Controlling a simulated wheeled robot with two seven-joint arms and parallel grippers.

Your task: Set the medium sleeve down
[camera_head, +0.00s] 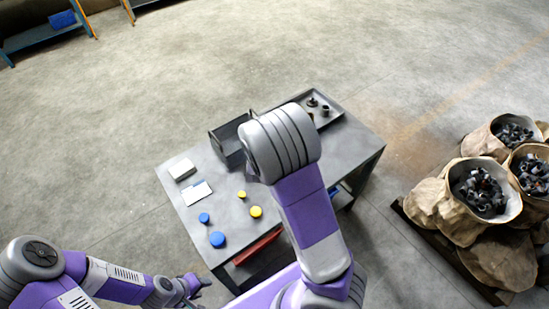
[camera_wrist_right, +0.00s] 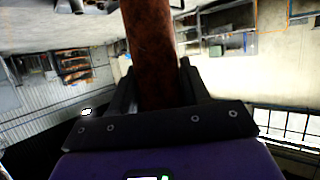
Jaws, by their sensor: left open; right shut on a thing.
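The medium sleeve (camera_wrist_right: 150,45) shows in the right wrist view as a rusty brown, rounded piece running up out of the top of the picture. My right gripper (camera_wrist_right: 156,80) is shut on it, with one dark finger on each side. In the head view my right arm reaches over the grey table (camera_head: 225,195), and its bulky links hide the right gripper and the sleeve. My left gripper (camera_head: 203,283) is open and empty, low at the left, off the table's near left corner.
A dark open bin (camera_head: 228,158) and a tray (camera_head: 327,120) with small dark parts stand at the table's far side. Blue discs (camera_head: 217,239), yellow discs (camera_head: 256,212), a white box (camera_head: 182,170) and a card lie on the table. Sacks (camera_head: 440,205) of dark scrap stand right.

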